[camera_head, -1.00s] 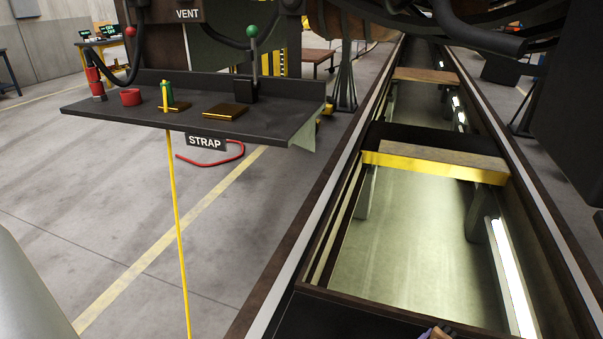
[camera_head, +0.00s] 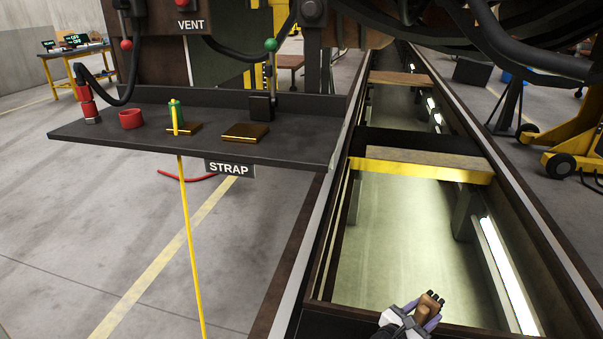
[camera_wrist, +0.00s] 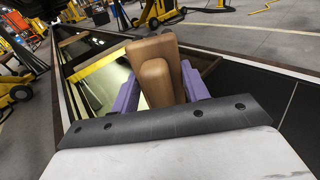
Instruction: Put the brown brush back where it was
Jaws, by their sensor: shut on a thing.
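The brown brush (camera_head: 428,304) is in my gripper (camera_head: 415,312), low in the head view, over the near end of the pit. Dark tips show at its upper end. In the wrist view, the purple fingers of my gripper (camera_wrist: 161,92) stand on either side of the brush's brown body (camera_wrist: 156,72), and it points up and away from the palm. The brush touches no shelf or floor that I can see. I cannot tell from these frames where it was before.
Yellow-edged beams (camera_head: 420,170) cross the lit pit. Yellow equipment (camera_head: 575,140) stands at right.

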